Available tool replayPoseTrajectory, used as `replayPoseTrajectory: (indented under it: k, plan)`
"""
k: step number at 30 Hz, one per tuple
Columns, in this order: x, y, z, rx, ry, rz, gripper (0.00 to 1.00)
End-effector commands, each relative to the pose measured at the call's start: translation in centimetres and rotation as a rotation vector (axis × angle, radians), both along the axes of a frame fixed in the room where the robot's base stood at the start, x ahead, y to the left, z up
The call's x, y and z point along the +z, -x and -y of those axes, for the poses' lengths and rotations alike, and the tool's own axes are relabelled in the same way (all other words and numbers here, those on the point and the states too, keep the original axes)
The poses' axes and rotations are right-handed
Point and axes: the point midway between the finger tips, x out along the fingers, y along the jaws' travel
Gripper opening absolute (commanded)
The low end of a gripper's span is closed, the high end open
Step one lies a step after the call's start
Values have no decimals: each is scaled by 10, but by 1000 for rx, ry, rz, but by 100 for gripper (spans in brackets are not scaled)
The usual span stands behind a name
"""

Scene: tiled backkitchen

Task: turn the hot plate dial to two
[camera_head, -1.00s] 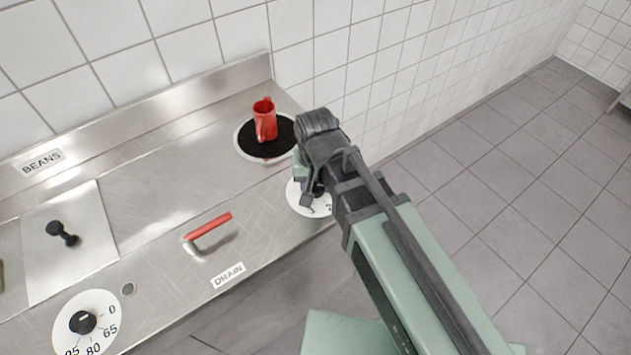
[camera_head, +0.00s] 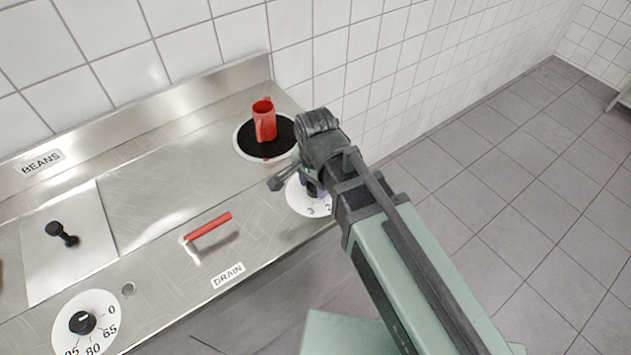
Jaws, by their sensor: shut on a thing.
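The hot plate (camera_head: 246,150) is a round black plate with a pale rim at the right end of the steel counter. Its dial (camera_head: 300,203) is a white disc at the counter's front right, with a 3 and a 2 showing at its lower edge. My gripper (camera_head: 308,186) is over this dial and shut on its dark knob, which is mostly hidden by the gripper and wrist. The knob's pointer and the other numbers cannot be seen.
A red mug (camera_head: 264,122) stands on the hot plate, close behind my wrist. A red drain handle (camera_head: 208,227) lies left of the dial. Another dial (camera_head: 83,323) and a lid with a black knob (camera_head: 62,234) are further left. A tiled wall runs behind.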

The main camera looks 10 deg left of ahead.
Motion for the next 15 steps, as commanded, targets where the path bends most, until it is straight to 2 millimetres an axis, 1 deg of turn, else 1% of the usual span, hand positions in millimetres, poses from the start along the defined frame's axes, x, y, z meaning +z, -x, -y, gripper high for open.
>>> replayPoseTrajectory:
  k: [15]
  plan:
    - [0,1,0,-29,0,-1,20]
